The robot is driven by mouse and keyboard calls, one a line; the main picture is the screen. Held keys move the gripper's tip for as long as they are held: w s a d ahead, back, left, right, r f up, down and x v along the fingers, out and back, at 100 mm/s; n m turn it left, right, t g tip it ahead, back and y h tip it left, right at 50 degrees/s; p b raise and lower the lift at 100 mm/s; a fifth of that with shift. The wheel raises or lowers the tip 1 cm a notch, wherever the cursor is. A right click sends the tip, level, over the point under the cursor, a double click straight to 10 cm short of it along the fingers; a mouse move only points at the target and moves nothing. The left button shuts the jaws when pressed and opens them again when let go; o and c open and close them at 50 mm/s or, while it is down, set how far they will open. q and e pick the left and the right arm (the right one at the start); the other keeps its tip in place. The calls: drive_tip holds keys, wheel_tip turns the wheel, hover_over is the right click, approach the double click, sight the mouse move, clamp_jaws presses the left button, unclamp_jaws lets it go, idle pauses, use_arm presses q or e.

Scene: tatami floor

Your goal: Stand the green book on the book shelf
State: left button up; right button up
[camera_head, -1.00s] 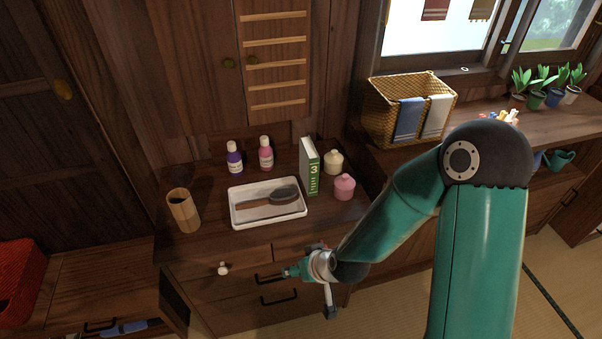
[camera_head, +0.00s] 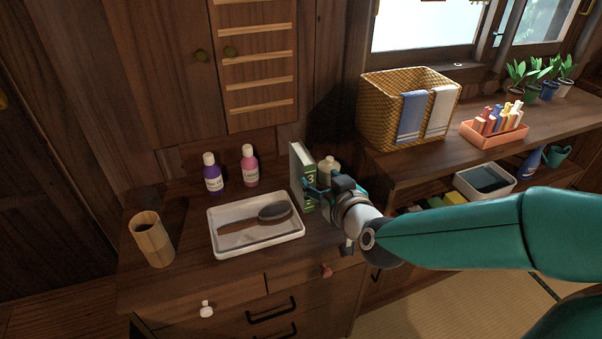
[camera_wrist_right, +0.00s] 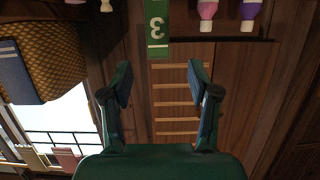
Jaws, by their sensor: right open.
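The green book (camera_head: 298,172) stands upright on the dresser top, with a white "3" on its green spine. It also shows in the right wrist view (camera_wrist_right: 155,28), at the top and upside down. My right gripper (camera_head: 318,190) is open at the spine side of the book and covers part of it in the head view. In the wrist view the open fingers (camera_wrist_right: 162,80) are empty, with the book beyond their tips. I cannot pick out the book shelf for certain in these frames. My left gripper is not in view.
A white tray (camera_head: 214,245) with a brush (camera_head: 272,213) lies left of the book. Purple (camera_head: 213,175) and pink (camera_head: 249,168) bottles stand behind it. A cream jar (camera_head: 328,168) is close beside the book. A wooden cup (camera_head: 151,240) stands far left.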

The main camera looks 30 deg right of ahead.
sight(310, 171)
drive_tip(key=x, duration=0.7)
drive_tip(key=shift+w+d+f+b, duration=0.1)
drive_tip(key=shift+w+f+b, duration=0.05)
drive_tip(key=shift+f+b, duration=0.15)
drive_tip(key=x, duration=0.4)
drive_tip(key=shift+f, duration=0.3)
drive_tip(key=shift+w+d+f, duration=0.1)
drive_tip(key=shift+w+d, duration=0.05)
drive_tip(key=shift+w, duration=0.45)
clamp_jaws()
